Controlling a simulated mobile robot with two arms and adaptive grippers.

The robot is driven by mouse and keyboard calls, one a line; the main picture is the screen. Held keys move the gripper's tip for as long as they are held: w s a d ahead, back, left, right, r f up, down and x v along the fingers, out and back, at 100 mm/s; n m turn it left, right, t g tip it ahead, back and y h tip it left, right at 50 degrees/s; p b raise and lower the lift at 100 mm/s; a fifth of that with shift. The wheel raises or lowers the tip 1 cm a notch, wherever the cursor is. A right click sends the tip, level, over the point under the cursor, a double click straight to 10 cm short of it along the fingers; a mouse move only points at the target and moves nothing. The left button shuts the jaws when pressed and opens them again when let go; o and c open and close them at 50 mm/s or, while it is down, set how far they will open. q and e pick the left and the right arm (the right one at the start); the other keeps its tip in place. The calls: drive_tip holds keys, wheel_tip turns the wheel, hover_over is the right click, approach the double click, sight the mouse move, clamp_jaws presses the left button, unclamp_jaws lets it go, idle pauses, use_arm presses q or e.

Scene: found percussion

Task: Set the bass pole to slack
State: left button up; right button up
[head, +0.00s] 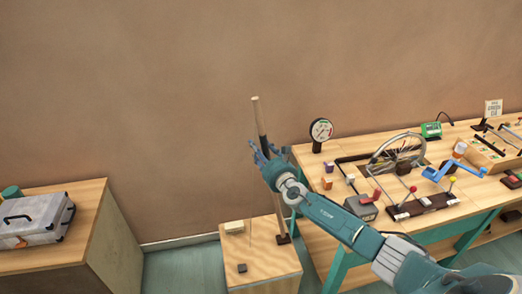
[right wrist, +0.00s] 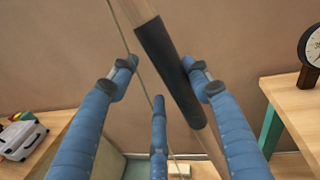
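The bass pole (head: 257,112) is a pale wooden stick with a dark grip sleeve, leaning slightly, its foot in a dark bracket on a low wooden box (head: 258,262). In the right wrist view the pole's dark sleeve (right wrist: 168,72) runs diagonally between my fingers, with a thin cord (right wrist: 137,62) to its left. My right gripper (head: 268,153) is at the sleeve. In the right wrist view its blue fingers (right wrist: 160,78) are spread, with gaps visible beside the pole; I cannot tell whether any finger touches it. My left gripper is out of view.
A workbench (head: 327,223) to the right carries a dial gauge (head: 321,131), a spoked wheel (head: 398,152), a blue crank (head: 455,172) and several levers. A grey case (head: 35,220) lies on a wooden cabinet at the left. A small dark block (head: 242,268) lies on the low box.

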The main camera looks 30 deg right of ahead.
drive_tip(key=shift+d, duration=0.1)
drive_tip(key=s, duration=1.2)
drive_tip(key=shift+a+r, duration=0.25)
drive_tip(key=shift+r, duration=0.15)
